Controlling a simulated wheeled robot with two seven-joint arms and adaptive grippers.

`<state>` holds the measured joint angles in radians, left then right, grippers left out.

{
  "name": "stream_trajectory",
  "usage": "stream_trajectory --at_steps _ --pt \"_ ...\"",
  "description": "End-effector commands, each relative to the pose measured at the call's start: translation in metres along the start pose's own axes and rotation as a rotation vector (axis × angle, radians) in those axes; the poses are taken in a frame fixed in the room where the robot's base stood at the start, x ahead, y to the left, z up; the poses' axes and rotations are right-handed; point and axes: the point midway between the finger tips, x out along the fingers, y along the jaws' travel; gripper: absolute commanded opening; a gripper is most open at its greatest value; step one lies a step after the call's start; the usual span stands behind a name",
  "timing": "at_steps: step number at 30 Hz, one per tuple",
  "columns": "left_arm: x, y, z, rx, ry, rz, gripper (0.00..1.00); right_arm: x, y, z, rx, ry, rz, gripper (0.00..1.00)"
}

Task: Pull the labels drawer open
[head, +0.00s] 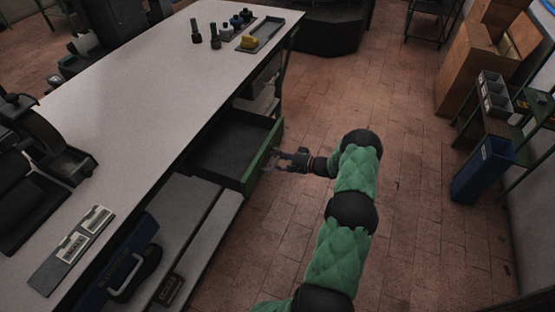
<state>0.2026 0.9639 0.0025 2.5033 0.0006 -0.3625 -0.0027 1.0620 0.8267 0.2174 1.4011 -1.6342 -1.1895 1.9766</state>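A drawer (222,150) with a green front (263,158) stands pulled out from under the long white-topped bench. Its dark inside looks empty. My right gripper (276,161) is at the outer face of the drawer front, with its fingers pointing left toward it. The fingers are small and dark here, and the drawer's handle cannot be made out between them. Whether they are closed on a handle cannot be told. No label shows on the drawer front. My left gripper is not in view.
The bench top (150,105) carries a tray (262,36) with a yellow block, several small bottles and a label plate (72,250). A blue case (128,265) stands below. A blue bin (483,168) and shelving stand right. The tiled floor between is clear.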

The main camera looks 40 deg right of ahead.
Motion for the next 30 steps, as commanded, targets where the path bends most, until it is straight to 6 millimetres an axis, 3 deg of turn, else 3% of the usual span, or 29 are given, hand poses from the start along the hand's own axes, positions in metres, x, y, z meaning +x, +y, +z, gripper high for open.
stream_trajectory --at_steps 5,10,21,30 --pt "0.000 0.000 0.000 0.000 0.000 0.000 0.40 -0.001 -0.001 -0.001 -0.001 0.001 0.000 0.46" --pt "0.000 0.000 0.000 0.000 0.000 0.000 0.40 -0.014 -0.001 -0.002 -0.001 0.004 -0.001 0.46" --pt "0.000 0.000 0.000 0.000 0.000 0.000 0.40 -0.084 0.000 -0.002 0.000 0.005 0.001 0.46" --pt "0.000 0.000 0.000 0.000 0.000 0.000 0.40 -0.117 0.000 0.000 0.000 0.001 0.000 0.46"
